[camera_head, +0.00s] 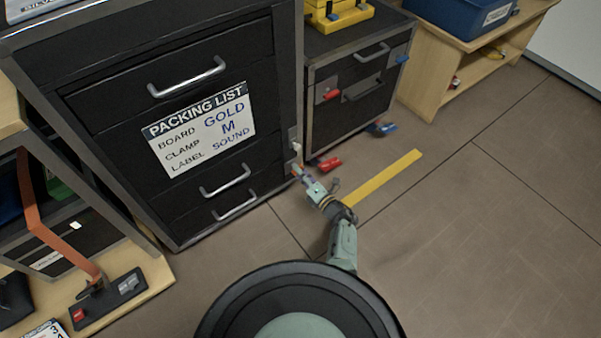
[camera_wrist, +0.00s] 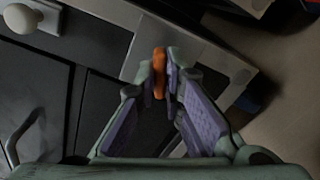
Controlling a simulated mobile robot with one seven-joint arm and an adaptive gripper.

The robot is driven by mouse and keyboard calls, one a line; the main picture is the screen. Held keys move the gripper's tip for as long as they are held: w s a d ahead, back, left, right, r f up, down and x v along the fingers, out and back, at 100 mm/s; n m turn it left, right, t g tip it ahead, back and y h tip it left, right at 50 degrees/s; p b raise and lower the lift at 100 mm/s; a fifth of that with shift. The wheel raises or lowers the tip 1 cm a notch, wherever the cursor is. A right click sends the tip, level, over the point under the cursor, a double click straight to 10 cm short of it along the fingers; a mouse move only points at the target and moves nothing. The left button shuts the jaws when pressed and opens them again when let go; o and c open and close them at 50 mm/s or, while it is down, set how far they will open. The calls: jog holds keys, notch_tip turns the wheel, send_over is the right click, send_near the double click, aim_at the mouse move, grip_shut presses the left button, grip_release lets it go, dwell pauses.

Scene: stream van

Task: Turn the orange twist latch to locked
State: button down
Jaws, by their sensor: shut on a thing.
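The orange twist latch (camera_wrist: 159,72) shows in the wrist view as a narrow upright piece in front of the grey metal edge strip of the black drawer cabinet. My gripper (camera_wrist: 160,80) is shut on it, with one fingertip on each side. In the head view the orange latch (camera_head: 298,168) is a small spot at the cabinet's right front edge. My gripper (camera_head: 301,174) reaches it there from the lower right. The latch's base is hidden behind the fingers, and I cannot read any lock marking.
A white knob (camera_wrist: 20,18) sits on the cabinet left of the latch. The cabinet front has drawer handles (camera_head: 187,76) and a packing list (camera_head: 200,130). A red object (camera_head: 328,163) and a yellow floor strip (camera_head: 385,178) lie nearby. The floor to the right is open.

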jog(key=m, duration=0.5)
jog(key=c, duration=1.7)
grip_release()
